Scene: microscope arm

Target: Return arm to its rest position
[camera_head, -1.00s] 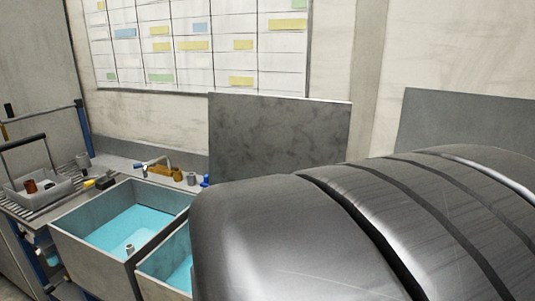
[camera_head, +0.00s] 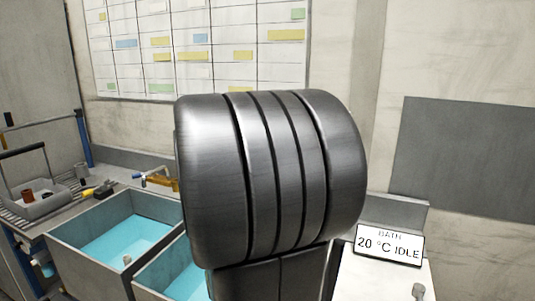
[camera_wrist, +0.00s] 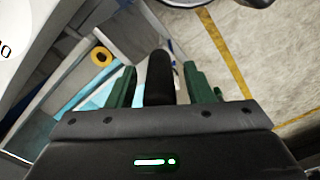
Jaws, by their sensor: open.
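My arm's ribbed dark metal link (camera_head: 280,170) fills the middle of the head view and hides what lies behind it. My gripper (camera_wrist: 162,74) shows in the wrist view with its two green fingers spread apart. A black rounded bar shows between the fingers in that view. I cannot tell whether it is part of the gripper or something beyond it, and no finger visibly presses on it. The gripper does not show in the head view.
Two grey basins (camera_head: 82,251) with blue liquid stand at left, partly behind my arm. A basket (camera_head: 38,200) sits on the left bench. A bath display (camera_head: 388,244) reading 20 °C IDLE stands at right. The wrist view shows floor with a yellow line (camera_wrist: 230,55).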

